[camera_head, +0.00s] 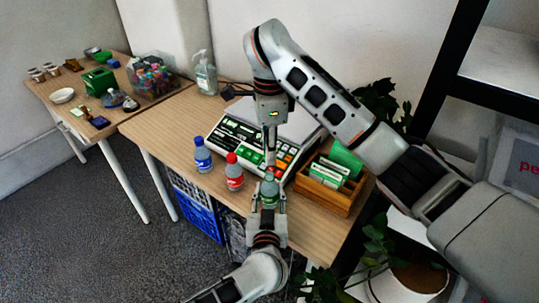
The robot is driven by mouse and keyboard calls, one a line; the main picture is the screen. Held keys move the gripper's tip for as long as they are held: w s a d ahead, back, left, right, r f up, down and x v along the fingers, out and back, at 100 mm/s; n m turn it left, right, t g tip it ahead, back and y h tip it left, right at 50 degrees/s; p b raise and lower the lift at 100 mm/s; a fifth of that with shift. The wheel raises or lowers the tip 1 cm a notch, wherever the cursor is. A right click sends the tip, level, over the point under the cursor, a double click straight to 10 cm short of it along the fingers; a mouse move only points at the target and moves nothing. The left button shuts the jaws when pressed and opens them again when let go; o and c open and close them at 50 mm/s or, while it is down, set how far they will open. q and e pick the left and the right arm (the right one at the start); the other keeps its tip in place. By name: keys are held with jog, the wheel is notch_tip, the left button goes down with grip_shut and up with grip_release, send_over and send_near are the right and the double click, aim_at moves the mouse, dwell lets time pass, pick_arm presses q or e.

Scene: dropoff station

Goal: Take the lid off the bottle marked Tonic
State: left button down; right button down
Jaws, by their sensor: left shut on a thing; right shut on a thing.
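A green bottle (269,188) stands upright near the front edge of the wooden table. My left gripper (267,203) comes up from below and is shut around the bottle's body. My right gripper (270,168) points straight down from above and is shut on the lid at the bottle's top; its fingers mostly hide the lid. A bottle with a red lid (234,172) and one with a blue lid (203,155) stand to the left, apart from both grippers. The labels are too small to read, so I cannot tell which is marked Tonic.
A keypad scale-like device (225,139) lies behind the bottles. A wooden box of cards (330,188) stands close on the right. A pump bottle (206,75) is at the back. A second table (64,106) at left holds many small items. Plants stand at right.

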pick_arm(q)
jog(key=c, duration=1.4)
grip_release()
jog(key=shift+o, duration=0.2)
